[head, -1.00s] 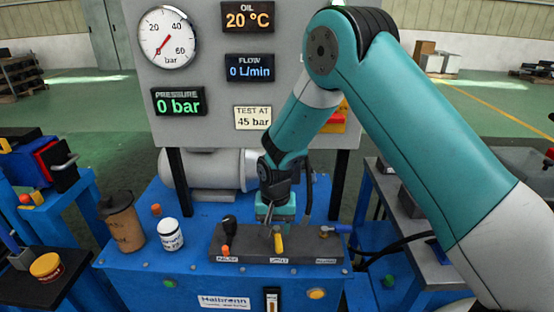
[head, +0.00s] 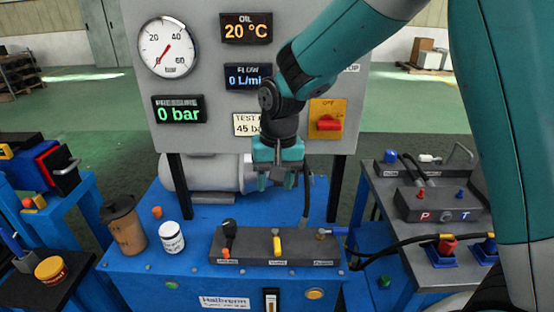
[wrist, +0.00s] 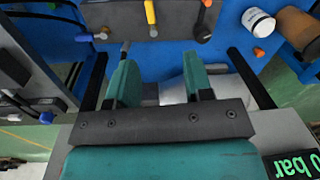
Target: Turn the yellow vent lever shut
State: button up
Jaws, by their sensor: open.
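The yellow vent lever (head: 277,245) is the middle one of three on a dark grey valve block (head: 253,256). In the head view its short yellow handle points towards the front of the bench. In the wrist view the yellow lever (wrist: 151,12) is at the top, just beyond the fingers. My gripper (head: 276,182) is open and empty, raised above and behind the block, apart from the lever. Its two teal fingers (wrist: 160,80) are spread in the wrist view.
A black-knobbed lever (head: 228,233) stands left of the yellow one, and a blue-handled lever (head: 334,231) lies to its right. A white jar (head: 171,238) and a brown cup (head: 125,228) stand left of the block. The gauge panel (head: 200,70) rises behind.

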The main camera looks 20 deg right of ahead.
jog(key=s+r+n+p, duration=0.1)
jog(key=s+r, duration=0.2)
jog(key=r, duration=0.2)
jog(key=shift+s+a+n+y+p, duration=0.3)
jog(key=shift+a+n+p, duration=0.1)
jog(key=shift+a, duration=0.05)
